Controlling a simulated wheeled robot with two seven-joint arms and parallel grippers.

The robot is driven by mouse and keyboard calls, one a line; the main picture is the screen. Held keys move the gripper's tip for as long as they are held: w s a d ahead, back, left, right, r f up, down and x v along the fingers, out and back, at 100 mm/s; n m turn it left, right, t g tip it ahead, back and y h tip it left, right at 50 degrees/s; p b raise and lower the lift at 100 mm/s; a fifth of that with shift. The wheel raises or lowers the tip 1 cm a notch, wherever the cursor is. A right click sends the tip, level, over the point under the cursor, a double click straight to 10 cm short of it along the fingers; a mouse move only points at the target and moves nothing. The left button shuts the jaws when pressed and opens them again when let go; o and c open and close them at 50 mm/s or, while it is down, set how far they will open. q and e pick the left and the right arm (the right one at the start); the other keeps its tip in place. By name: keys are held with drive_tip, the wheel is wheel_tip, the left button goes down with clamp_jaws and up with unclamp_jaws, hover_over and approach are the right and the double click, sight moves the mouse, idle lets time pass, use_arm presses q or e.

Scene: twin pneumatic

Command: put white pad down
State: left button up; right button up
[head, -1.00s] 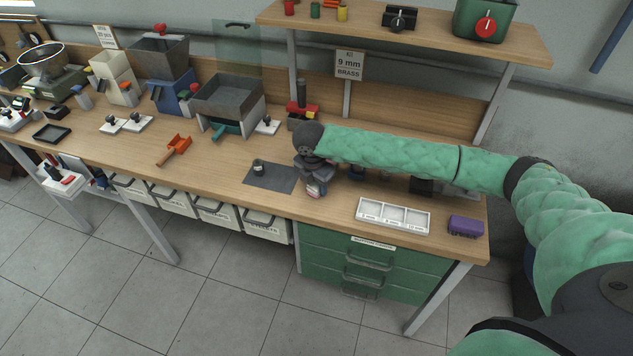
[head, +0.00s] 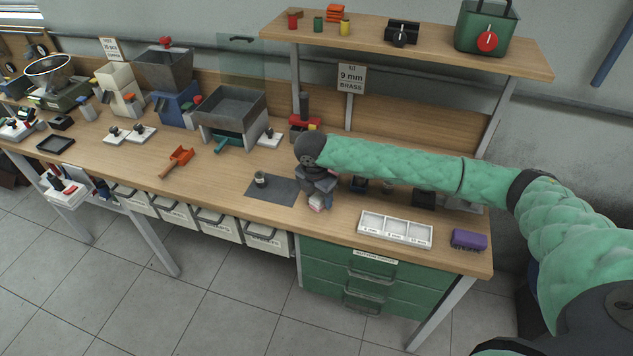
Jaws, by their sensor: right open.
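A small pale block with a pinkish side (head: 316,203), which seems to be the white pad, is at the front of the wooden bench, just right of a grey mat (head: 268,194). My right gripper (head: 318,196) is directly above it, pointing down with its jaws open. The fingers hide the pad's upper part, and I cannot tell whether they touch it. The pad appears to rest on the bench top. My left gripper is out of view.
An orange scoop (head: 177,162) and a grey hopper (head: 232,112) are to the left. A shelf (head: 420,45) overhangs the back.

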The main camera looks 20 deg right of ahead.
sight(315, 199)
use_arm(q)
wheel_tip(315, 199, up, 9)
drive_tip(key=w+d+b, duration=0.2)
drive_tip(key=b, duration=0.1)
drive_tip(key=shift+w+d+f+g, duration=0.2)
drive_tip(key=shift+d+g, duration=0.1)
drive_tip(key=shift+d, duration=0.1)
use_arm(e)
wheel_tip(315, 199, up, 11)
drive_tip(key=a, duration=0.1)
drive_tip(key=shift+s, duration=0.4)
